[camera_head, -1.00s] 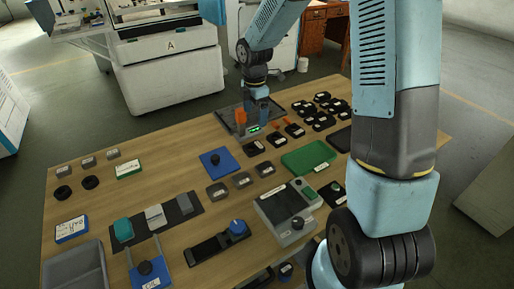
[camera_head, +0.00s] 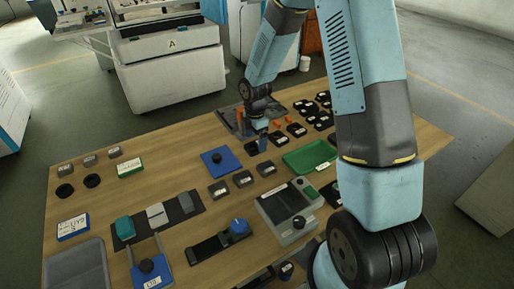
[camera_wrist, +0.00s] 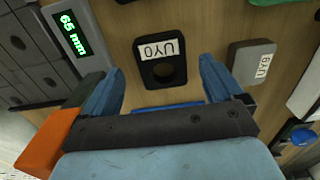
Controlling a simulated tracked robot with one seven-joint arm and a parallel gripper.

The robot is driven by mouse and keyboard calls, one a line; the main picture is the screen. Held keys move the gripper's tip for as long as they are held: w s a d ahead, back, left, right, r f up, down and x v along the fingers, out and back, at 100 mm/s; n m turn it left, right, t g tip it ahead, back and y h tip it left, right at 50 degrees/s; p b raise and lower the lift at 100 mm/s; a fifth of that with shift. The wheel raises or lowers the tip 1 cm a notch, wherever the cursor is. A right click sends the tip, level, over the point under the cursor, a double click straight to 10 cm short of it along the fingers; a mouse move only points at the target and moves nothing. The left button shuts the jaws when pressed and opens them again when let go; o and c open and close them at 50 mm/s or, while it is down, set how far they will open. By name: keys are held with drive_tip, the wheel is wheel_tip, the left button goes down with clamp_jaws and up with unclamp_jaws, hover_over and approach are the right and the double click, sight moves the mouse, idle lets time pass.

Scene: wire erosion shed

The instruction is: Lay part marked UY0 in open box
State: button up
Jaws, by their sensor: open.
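The part marked UY0 (camera_wrist: 163,65) is a flat black piece with a round hole and a white label, upside down in the wrist view. It lies on the wooden table between the spread fingers of my gripper (camera_wrist: 160,88). The gripper is open and its fingers do not visibly touch the part. In the head view, my gripper (camera_head: 262,146) hangs low beside the near black part (camera_head: 251,148), partly covering that spot. A small grey box (camera_wrist: 252,62) with a white label sits to the right in the wrist view. Which container is the open box I cannot tell.
A display reading 65 mm (camera_wrist: 70,35) stands close to the left finger, with an orange block (camera_wrist: 48,143) nearby. Several black parts (camera_head: 297,130) and a green tray (camera_head: 310,156) lie right of the gripper. A grey open bin (camera_head: 75,250) is at the near left corner.

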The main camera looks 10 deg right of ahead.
drive_tip(key=shift+f, duration=1.15)
drive_tip(key=shift+c, duration=0.2)
drive_tip(key=c, duration=1.7)
drive_tip(key=shift+o, duration=0.2)
drive_tip(key=shift+r, duration=0.6)
wheel_tip(320, 180, up, 2)
drive_tip(key=shift+r, duration=0.2)
drive_tip(key=s+d+r, duration=0.3)
drive_tip(key=s+r, duration=0.6)
drive_tip(key=s, duration=0.4)
drive_tip(key=shift+s+r, duration=0.2)
drive_tip(key=shift+s, duration=0.2)
